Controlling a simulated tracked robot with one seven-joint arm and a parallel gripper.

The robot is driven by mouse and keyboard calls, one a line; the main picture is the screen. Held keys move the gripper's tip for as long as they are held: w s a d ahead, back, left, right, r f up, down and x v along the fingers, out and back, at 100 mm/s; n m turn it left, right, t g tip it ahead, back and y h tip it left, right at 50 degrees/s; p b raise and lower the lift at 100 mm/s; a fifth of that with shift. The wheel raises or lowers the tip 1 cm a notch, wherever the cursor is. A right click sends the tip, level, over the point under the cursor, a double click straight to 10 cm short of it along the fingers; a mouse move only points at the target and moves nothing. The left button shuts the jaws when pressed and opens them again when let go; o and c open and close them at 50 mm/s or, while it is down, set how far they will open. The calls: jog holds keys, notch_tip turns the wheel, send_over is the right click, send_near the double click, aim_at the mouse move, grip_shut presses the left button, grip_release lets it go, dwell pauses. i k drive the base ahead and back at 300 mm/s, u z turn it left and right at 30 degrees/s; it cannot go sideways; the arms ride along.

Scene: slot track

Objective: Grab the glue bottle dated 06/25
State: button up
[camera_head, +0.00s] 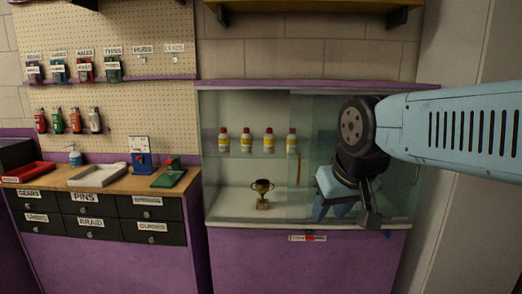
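Several white bottles with red caps and yellow labels stand upright in a row on the upper shelf of a display cabinet (330,84). They are a far-left bottle (223,141), a second (246,141), a third (269,141) and a right one (291,142). They look like glue bottles, but any dates are too small to read. The right bottle stands behind a glass panel (305,205). My gripper (346,213) hangs in front of the cabinet's right half, below and right of the bottles, apart from them. Its finger opening is unclear from this angle.
A gold trophy (262,193) stands on the cabinet floor under the bottles. A workbench (122,184) at left carries trays and a blue box (141,160). Small bottles (75,121) line a pegboard shelf. A wall closes the right side.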

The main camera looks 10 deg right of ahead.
aim_at(224, 146)
jog(key=k, duration=0.5)
jog(key=u, duration=1.4)
jog(key=i, duration=0.9)
jog(key=z, duration=1.4)
